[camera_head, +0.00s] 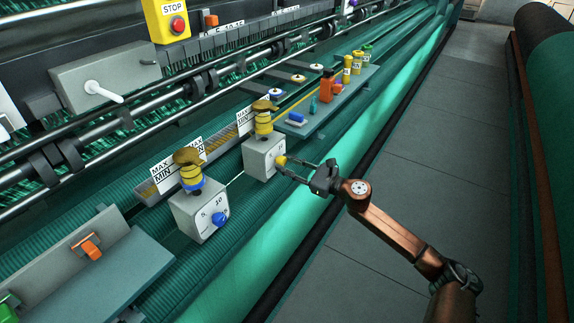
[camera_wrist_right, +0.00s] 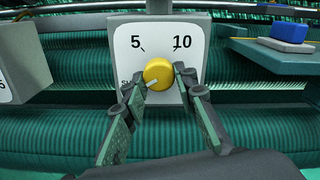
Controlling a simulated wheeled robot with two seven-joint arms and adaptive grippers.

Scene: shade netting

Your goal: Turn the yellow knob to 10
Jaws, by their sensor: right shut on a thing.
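The yellow knob (camera_head: 281,160) sits on the front of a pale grey box (camera_head: 262,158) in the head view. In the right wrist view the yellow knob (camera_wrist_right: 158,72) is on a white dial face (camera_wrist_right: 158,38) marked 5 at upper left and 10 at upper right. A pale pointer mark on the knob points to the lower left, away from the 10. Another label at the left is partly hidden by a finger. My right gripper (camera_head: 298,170) is shut on the knob, one finger on each side, as the right wrist view (camera_wrist_right: 160,84) also shows. My left gripper is out of view.
A similar box with a blue knob (camera_head: 220,219) stands to the left. A shelf (camera_head: 345,95) with small bottles and a blue block (camera_head: 297,118) lies to the right. Rollers and green netting run behind. The grey floor (camera_head: 440,140) at right is clear.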

